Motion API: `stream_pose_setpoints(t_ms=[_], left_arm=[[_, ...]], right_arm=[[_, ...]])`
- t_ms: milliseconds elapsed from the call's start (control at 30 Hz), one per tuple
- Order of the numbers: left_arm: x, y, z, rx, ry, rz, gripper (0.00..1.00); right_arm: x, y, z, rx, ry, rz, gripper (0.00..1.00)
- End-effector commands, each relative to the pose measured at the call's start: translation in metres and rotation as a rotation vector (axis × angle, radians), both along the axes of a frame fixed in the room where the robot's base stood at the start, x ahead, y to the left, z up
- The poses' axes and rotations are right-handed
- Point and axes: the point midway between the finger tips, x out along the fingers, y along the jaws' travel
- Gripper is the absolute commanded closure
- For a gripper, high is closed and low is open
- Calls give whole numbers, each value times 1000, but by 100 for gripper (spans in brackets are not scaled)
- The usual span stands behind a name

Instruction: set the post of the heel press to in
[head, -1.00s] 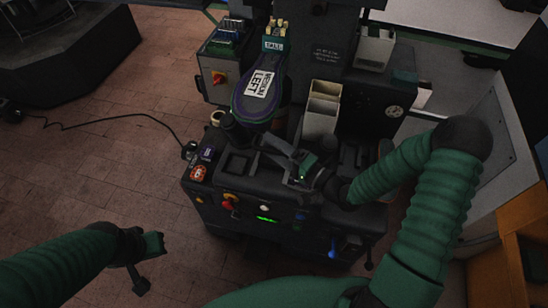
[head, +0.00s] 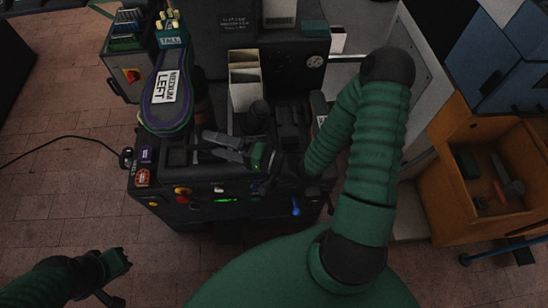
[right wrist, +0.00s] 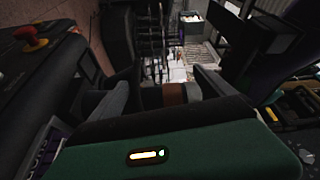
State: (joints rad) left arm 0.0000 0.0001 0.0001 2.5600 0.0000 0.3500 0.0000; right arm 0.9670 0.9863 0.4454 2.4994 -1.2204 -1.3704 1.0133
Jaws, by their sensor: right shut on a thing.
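The heel press (head: 170,208) is the dark machine in the middle of the head view. My right gripper (head: 210,144) reaches in over its top from the right, its two dark fingers pointing left. In the right wrist view, the fingers (right wrist: 165,92) stand on either side of a round post-like piece with a brown band (right wrist: 174,94), and the gripper is shut on it. I take this piece as the post; its lower part is hidden by the gripper body. My left gripper (head: 115,268) hangs at the lower left over the floor, far from the press; its jaw opening is unclear.
A shoe sole marked "MEDIUM LEFT" (head: 166,98) stands just behind and left of the right gripper. Red and yellow buttons (head: 182,191) and a blue lever (head: 295,206) sit on the front. An orange cabinet (head: 447,190) stands at right.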

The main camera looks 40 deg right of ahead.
Motion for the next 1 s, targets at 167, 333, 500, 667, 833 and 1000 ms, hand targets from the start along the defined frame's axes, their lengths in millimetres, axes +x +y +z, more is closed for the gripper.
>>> stream_pose_setpoints(t_ms=[167, 333, 500, 667, 833, 1000], left_arm=[[0, 0, 3, 0, 0, 0, 100], [0, 0, 3, 0, 0, 0, 100], [0, 0, 4, 0, 0, 0, 100], [0, 0, 5, 0, 0, 0, 100], [0, 0, 6, 0, 0, 0, 100], [0, 0, 7, 0, 0, 0, 100]], right_arm=[[-14, -9, 5, 7, -12, -2, 45], [-24, -17, 2, 5, -7, -3, 64], [-34, -25, -1, 5, -2, -4, 64], [-45, -33, -3, 3, -1, -4, 64], [-57, -41, -4, 4, 0, -4, 64], [-69, -49, -5, 4, 0, -5, 64]])
